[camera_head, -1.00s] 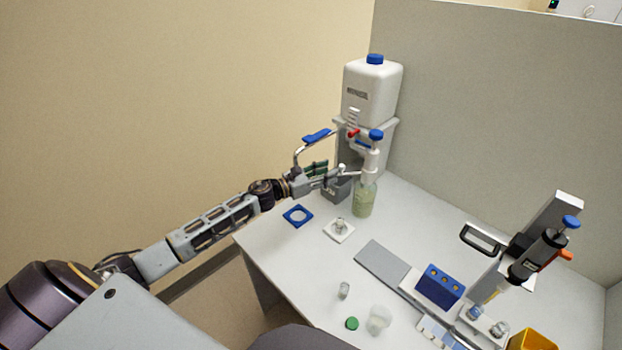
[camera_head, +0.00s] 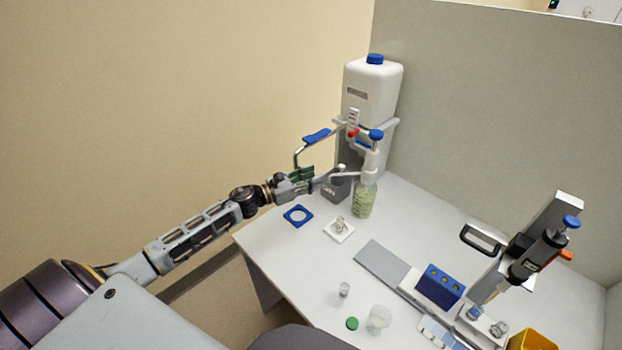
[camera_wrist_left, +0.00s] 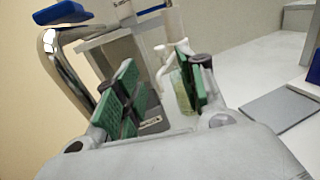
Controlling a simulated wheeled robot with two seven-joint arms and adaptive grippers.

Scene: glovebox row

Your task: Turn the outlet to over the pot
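The outlet (camera_head: 347,171) is a thin white spout on the blue-capped dispenser head (camera_head: 372,155) above a bottle of pale green liquid (camera_head: 364,203). Its tip points left in the head view. The pot looks to be the small clear vessel (camera_head: 340,225) on a white square plate, in front of the bottle and below the outlet. My left gripper (camera_head: 316,182) is beside the outlet tip. In the left wrist view its green pads (camera_wrist_left: 158,88) are wide apart, and the outlet (camera_wrist_left: 164,72) shows between and beyond them, with no clear contact. My right gripper is out of view.
A curved metal lever with a blue handle (camera_head: 317,135) stands close above my left gripper. A white tank (camera_head: 371,92) stands behind. A blue square ring (camera_head: 298,215) lies on the table's left. A grey partition (camera_head: 500,120) bounds the back. The table front holds small vessels.

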